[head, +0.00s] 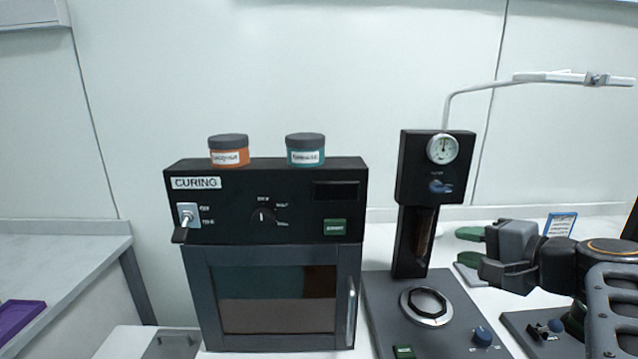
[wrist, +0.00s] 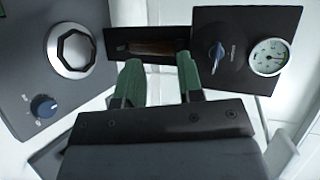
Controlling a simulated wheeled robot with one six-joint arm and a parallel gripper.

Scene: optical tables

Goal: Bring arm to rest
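My gripper (head: 464,252) reaches in from the right in the head view, beside the black column of the press-like device (head: 437,167). Its two green fingertips are apart, with nothing between them. In the wrist view my gripper (wrist: 159,78) also shows as open, its fingers pointing towards the device's dark column (wrist: 150,46). The gauge (wrist: 268,57) is at the right there and the ring-shaped seat (wrist: 73,50) at the upper left. I cannot tell whether a fingertip touches the column.
A black curing oven (head: 265,255) stands left of the device, its door shut. An orange jar (head: 229,152) and a teal jar (head: 305,151) sit on top. A thin pale arm (head: 500,84) extends right above the device. A blue-framed card (head: 560,225) stands behind my gripper.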

